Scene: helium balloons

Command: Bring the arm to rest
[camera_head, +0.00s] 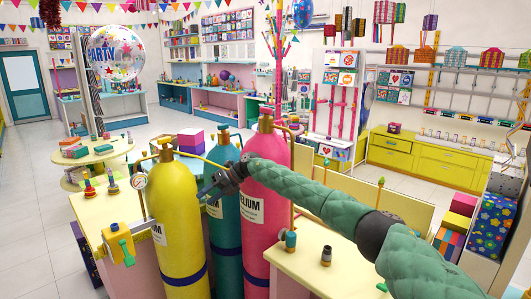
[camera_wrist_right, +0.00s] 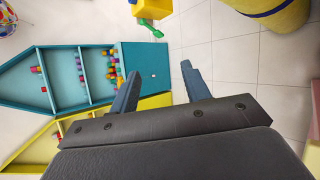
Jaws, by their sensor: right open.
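My right arm comes in from the right edge in the camera_head view, in a green quilted sleeve. Its gripper (camera_head: 207,187) is in front of the helium tanks as seen from the head. In the right wrist view the two blue-grey fingers (camera_wrist_right: 160,75) stand apart with nothing between them. I cannot tell whether the gripper touches a tank. My left gripper is not in view.
A yellow tank (camera_head: 175,225), a teal tank (camera_head: 226,235) and a pink tank (camera_head: 266,225) stand close together around the gripper. A yellow device with a green handle (camera_head: 122,240) sits on the left counter. A wooden counter (camera_head: 330,275) is at front right. Open floor lies left.

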